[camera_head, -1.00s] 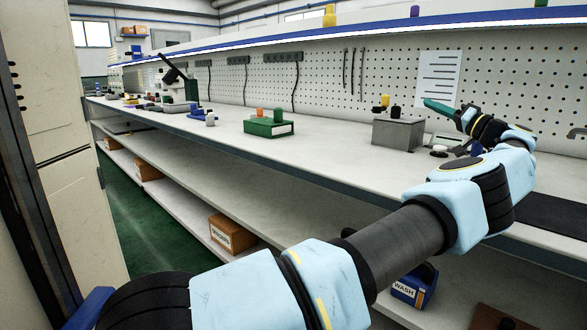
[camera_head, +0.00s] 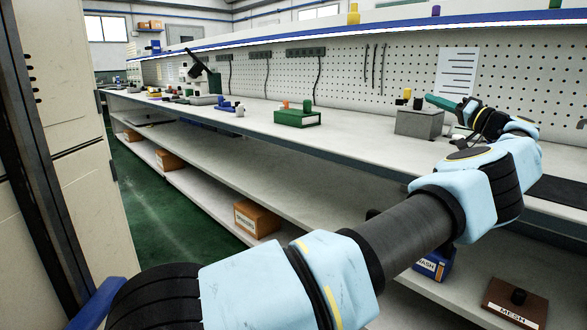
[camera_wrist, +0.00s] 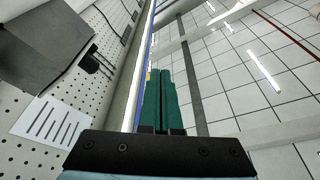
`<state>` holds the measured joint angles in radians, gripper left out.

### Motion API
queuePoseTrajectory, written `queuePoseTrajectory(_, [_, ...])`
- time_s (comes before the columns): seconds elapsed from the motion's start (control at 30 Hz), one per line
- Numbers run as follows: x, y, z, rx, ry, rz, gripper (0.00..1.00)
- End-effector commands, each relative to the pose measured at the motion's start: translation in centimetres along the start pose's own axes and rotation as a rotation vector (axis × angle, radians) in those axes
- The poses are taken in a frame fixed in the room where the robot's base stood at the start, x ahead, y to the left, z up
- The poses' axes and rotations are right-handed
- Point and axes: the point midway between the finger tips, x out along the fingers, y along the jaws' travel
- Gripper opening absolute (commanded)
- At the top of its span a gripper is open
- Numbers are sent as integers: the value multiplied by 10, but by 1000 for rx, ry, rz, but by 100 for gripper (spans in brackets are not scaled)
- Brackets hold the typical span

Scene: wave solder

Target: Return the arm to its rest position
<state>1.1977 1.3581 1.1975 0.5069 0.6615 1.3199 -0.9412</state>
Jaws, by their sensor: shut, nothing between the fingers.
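My arm reaches from the lower left of the head view across to the right, over the front of the long workbench (camera_head: 340,135). My gripper (camera_head: 430,98) has green fingers and is at the arm's far end, raised above the bench near the grey box. In the wrist view my gripper (camera_wrist: 161,72) shows its two green fingers side by side, closed together with nothing between them. That view looks up past the pegboard (camera_wrist: 25,110) toward the ceiling (camera_wrist: 265,85).
A grey box (camera_head: 418,123) with small items stands near my gripper. A green box (camera_head: 297,118) sits left of it. A white paper (camera_head: 457,73) hangs on the pegboard. Below are a cardboard box (camera_head: 256,219), a WASH box (camera_head: 434,264) and a MESH box (camera_head: 514,303). A cabinet (camera_head: 85,165) stands left.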

Motion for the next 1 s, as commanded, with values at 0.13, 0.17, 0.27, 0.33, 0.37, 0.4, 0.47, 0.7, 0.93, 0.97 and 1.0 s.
queuePoseTrajectory(0.13, [25,-5,11,16,-48,0,0])
queuePoseTrajectory(0.17, [30,-6,13,19,-59,0,0])
queuePoseTrajectory(0.27, [51,-10,25,36,-104,3,0])
queuePoseTrajectory(0.33, [70,-14,36,49,-146,6,0])
queuePoseTrajectory(0.37, [78,-16,42,55,-165,8,0])
queuePoseTrajectory(0.4, [90,-19,50,63,-192,10,0])
queuePoseTrajectory(0.47, [109,-24,63,78,-236,17,0])
queuePoseTrajectory(0.7, [204,-59,162,141,-520,82,0])
queuePoseTrajectory(0.93, [258,-110,312,163,-887,264,0])
queuePoseTrajectory(0.97, [258,-117,332,160,-936,299,0])
queuePoseTrajectory(1.0, [255,-127,360,152,-1001,350,0])
